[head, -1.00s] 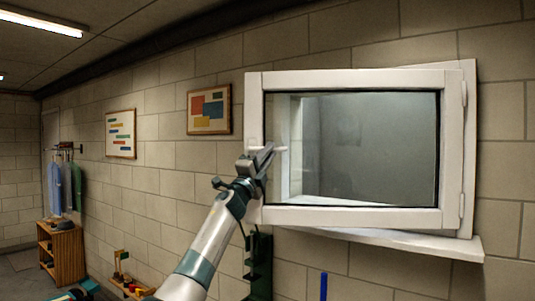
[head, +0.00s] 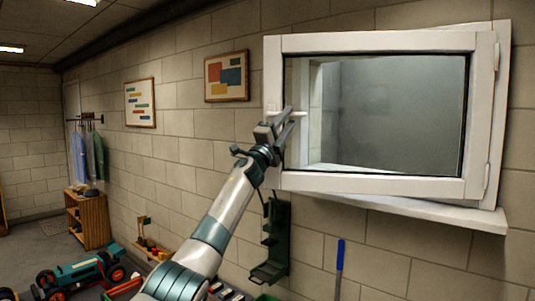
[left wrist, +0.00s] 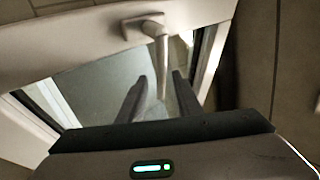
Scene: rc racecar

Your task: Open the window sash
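The white window sash (head: 380,186) is hinged at its right side and stands out in front of the white window frame (head: 503,110), seemingly ajar. Its light lever handle (head: 292,113) is on the left stile and points right, across the glass. My left gripper (head: 285,122) is at this handle. In the left wrist view, the handle (left wrist: 161,60) reaches down between the two dark fingers of my left gripper (left wrist: 160,92). The fingers are apart, with gaps visible beside the lever. My right gripper is not in view.
A white sill (head: 440,212) juts out below the window. A dark green wall rack (head: 276,240) hangs below the sash's left end. A green toy racecar (head: 80,272) and a wooden shelf (head: 88,220) are at the lower left.

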